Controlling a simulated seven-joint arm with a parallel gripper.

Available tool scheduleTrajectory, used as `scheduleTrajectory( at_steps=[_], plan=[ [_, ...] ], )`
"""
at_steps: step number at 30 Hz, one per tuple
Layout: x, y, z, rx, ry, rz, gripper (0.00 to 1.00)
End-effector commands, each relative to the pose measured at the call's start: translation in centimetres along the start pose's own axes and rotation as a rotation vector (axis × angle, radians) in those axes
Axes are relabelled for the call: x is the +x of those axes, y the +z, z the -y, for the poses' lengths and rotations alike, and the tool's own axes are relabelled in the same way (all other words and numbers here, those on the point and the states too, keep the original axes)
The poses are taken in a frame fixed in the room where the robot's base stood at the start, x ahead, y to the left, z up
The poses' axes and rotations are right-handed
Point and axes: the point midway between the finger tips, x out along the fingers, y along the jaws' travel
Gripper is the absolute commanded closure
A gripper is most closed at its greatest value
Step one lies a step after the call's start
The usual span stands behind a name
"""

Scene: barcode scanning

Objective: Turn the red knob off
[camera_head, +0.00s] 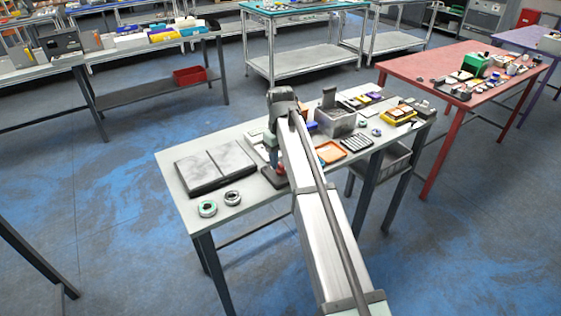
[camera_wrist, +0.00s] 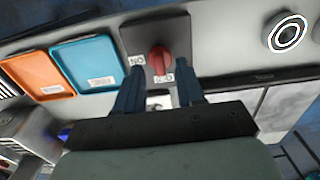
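The red knob (camera_wrist: 160,60) sits on a dark grey plate (camera_wrist: 136,36) in the wrist view. White labels lie on the plate beside the knob; one reads ON, upside down, at its left, and another at its lower edge is partly legible. My gripper (camera_wrist: 161,77) is open, with its two blue fingers apart and the knob between and just beyond their tips. I cannot tell whether either finger touches the knob.
A blue tray (camera_wrist: 88,62) and an orange tray (camera_wrist: 36,75) lie left of the plate in the wrist view. On the grey table (camera_head: 180,191), a flat grey panel (camera_head: 205,170) and two rings (camera_head: 208,208) lie left of my gripper. A grey bin (camera_head: 335,121) stands to its right.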

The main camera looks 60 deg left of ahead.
Motion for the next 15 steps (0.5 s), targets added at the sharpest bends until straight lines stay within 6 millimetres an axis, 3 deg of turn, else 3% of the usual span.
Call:
scheduleTrajectory(
  at_steps=[15],
  plan=[
    [-9.6,-0.1,-0.1,0.000,0.001,-0.002,0.62]
  ],
)
